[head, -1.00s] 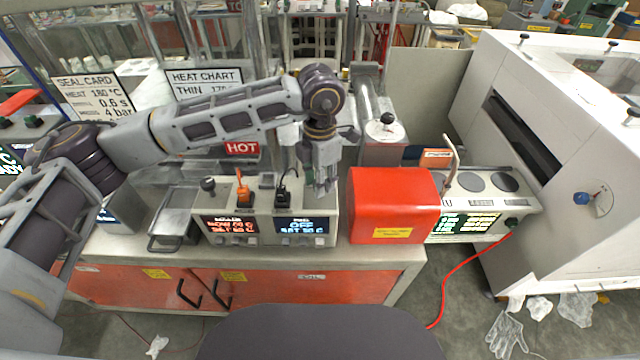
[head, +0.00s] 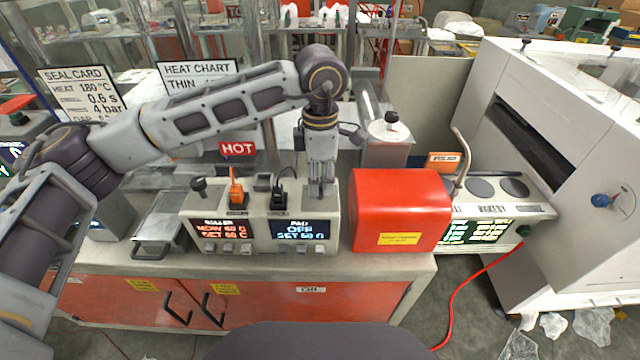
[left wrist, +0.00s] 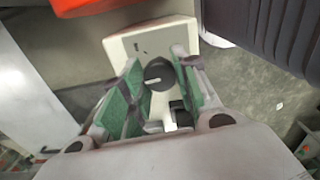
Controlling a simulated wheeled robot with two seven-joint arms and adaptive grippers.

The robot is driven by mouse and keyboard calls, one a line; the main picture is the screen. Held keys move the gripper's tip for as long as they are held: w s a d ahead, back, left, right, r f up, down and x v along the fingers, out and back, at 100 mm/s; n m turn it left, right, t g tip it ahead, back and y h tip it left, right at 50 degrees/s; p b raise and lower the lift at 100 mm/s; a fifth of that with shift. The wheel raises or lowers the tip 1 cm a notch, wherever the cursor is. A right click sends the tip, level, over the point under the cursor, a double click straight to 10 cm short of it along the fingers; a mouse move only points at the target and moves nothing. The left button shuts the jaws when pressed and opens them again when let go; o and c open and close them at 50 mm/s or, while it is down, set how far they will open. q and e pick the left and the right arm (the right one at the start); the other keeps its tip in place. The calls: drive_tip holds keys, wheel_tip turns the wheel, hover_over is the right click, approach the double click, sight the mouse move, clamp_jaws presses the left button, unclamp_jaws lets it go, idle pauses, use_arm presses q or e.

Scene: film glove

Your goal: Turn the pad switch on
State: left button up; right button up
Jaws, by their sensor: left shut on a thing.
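The grey control box (head: 258,247) stands on the bench in the head view. Its right display (head: 301,229) is headed Pad and reads OFF, SET 60 C. Its left display (head: 221,228), headed Roller, is lit in red-orange. An upright orange switch (head: 237,190) and an upright black switch (head: 279,197) stand on its top. My left gripper (head: 321,190) points down at the box's right end. My right gripper is out of view.
A red cover (head: 401,200) stands close to the right of the box. A HOT sign (head: 238,149) is behind it, and a small black knob (head: 198,187) is on the box's left. A metal tray (head: 160,225) lies further left. A white machine (head: 590,130) fills the far right.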

use_arm(q)
drive_tip(key=shift+f+m+b, duration=0.1)
drive_tip(key=shift+m+b, duration=1.2)
drive_tip(key=shift+m, duration=0.1)
drive_tip(key=m+b, duration=0.3)
drive_tip(key=m, duration=0.1)
drive_tip(key=shift+m, duration=0.4)
drive_tip(key=shift+m+b, duration=0.7)
drive_tip(key=shift+m, duration=0.5)
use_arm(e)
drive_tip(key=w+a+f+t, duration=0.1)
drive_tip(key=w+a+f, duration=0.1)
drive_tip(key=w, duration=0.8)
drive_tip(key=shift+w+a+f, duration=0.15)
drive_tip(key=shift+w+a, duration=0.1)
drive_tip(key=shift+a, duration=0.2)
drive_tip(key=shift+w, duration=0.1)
use_arm(q)
drive_tip(key=o, duration=1)
drive_tip(key=shift+o, duration=0.2)
